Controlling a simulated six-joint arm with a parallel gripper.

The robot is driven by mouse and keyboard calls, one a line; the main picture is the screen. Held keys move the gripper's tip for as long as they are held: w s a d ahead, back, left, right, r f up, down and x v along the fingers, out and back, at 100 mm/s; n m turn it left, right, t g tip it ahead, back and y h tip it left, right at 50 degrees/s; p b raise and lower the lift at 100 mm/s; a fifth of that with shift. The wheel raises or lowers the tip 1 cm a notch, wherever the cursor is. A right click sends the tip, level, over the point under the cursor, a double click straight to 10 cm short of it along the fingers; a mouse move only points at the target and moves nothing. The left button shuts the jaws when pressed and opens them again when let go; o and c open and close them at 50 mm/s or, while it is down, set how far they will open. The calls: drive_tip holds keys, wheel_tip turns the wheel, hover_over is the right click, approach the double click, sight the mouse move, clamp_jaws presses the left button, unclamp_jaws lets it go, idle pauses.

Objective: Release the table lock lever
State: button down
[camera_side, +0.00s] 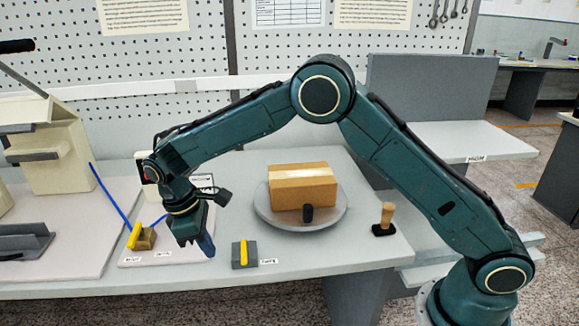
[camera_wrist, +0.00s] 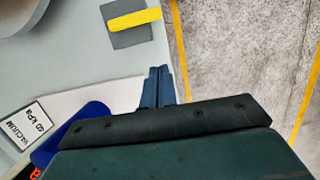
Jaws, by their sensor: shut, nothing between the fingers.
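A yellow lever (camera_side: 243,252) sits on a small dark grey base on the bench, in front of the round grey turntable (camera_side: 263,203). It also shows at the top of the wrist view (camera_wrist: 134,19), lying across its grey base. Its label is too small to read. Another yellow lever (camera_side: 134,235) stands tilted on a brown block farther left. My gripper (camera_side: 205,245) points down between the two levers, closer to the grey-based one and apart from it. In the wrist view my gripper's fingertips (camera_wrist: 158,78) are together and empty, below the lever.
A taped cardboard box (camera_side: 302,188) and a small dark knob (camera_side: 308,214) are on the turntable. A wooden-handled stamp-like tool (camera_side: 385,220) stands at right. A vacuum display (camera_wrist: 25,125) is near my gripper. The bench's front edge lies close to the grey-based lever.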

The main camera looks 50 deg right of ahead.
sight(244, 258)
drive_tip(key=shift+s+d+f, duration=0.3)
drive_tip(key=shift+f, duration=0.25)
drive_tip(key=shift+s+d+f, duration=0.3)
drive_tip(key=shift+f, duration=0.25)
drive_tip(key=shift+s+d, duration=1)
drive_tip(key=shift+s+d+n, duration=0.1)
drive_tip(key=shift+s+n, duration=0.25)
drive_tip(key=shift+n, duration=0.45)
drive_tip(key=n, duration=0.2)
drive_tip(key=s+d+n+t, duration=0.1)
drive_tip(key=n, duration=0.1)
drive_tip(key=shift+s+h, duration=0.3)
drive_tip(key=n, duration=0.2)
drive_tip(key=s+d+n+t, duration=0.1)
drive_tip(key=shift+d+n, duration=0.15)
drive_tip(key=shift+n, duration=0.25)
drive_tip(key=n, duration=0.1)
drive_tip(key=d+n, duration=0.1)
drive_tip(key=n, duration=0.1)
drive_tip(key=shift+s+d+t, duration=0.15)
drive_tip(key=shift+s+t, duration=0.15)
drive_tip(key=shift+t, duration=0.1)
drive_tip(key=shift+w, duration=0.3)
